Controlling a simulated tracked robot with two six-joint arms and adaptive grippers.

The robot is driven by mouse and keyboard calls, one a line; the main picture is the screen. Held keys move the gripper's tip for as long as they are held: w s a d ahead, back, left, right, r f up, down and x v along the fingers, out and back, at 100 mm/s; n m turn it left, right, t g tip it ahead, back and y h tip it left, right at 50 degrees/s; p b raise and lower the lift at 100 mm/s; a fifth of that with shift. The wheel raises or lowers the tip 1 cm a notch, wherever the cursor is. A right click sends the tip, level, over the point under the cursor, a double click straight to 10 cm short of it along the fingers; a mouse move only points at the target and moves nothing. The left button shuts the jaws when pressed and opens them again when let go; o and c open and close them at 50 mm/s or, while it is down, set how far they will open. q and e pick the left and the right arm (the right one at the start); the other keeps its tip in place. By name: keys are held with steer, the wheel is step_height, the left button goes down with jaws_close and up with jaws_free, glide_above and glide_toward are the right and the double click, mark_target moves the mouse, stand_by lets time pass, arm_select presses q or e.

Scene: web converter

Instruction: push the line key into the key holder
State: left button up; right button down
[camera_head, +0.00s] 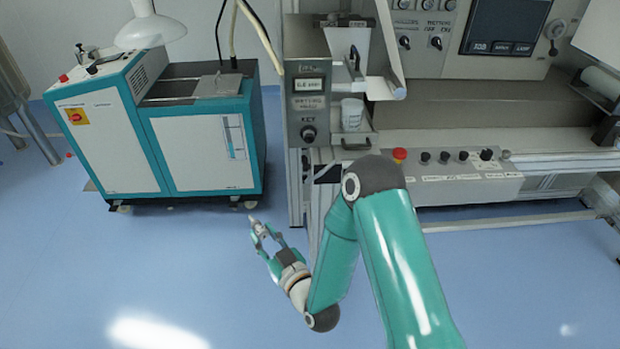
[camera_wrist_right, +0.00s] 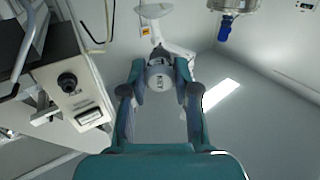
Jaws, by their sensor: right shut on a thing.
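The line key (camera_wrist_right: 158,82) is a grey round-bodied piece with dark lettering, between my right fingertips in the wrist view. In the head view its pale tip (camera_head: 252,220) shows at the end of my right gripper (camera_head: 262,233). My right gripper is shut on it. The key holder (camera_head: 308,134) is a round black socket on a grey panel under a "KEY" label. It also shows in the right wrist view (camera_wrist_right: 67,82), left of the gripper. The key is apart from the holder, lower and to its left in the head view. My left gripper is out of view.
A teal and white cabinet (camera_head: 200,150) stands at the left. A white cup (camera_head: 351,114) sits on a ledge right of the key panel. A control box with a red button (camera_head: 399,155) is at the right. Blue floor (camera_head: 180,270) lies open in front.

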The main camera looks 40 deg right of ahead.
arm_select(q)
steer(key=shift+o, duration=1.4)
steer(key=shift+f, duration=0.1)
arm_select(e)
steer(key=shift+w+d, duration=0.1)
arm_select(q)
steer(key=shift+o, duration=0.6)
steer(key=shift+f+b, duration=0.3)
steer(key=shift+b, duration=0.1)
arm_select(e)
steer(key=shift+w+d+r, duration=0.2)
steer(key=shift+d, duration=0.15)
arm_select(q)
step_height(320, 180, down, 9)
steer(key=b, duration=0.9)
arm_select(e)
steer(key=d+r+m+g+h, duration=0.2)
steer(key=d+r+m+h, duration=0.4)
steer(key=d+r+h, duration=0.3)
steer(key=d+r, duration=0.1)
steer(key=d, duration=0.3)
steer(key=shift+r+g, duration=0.3)
steer(key=shift+r, duration=0.05)
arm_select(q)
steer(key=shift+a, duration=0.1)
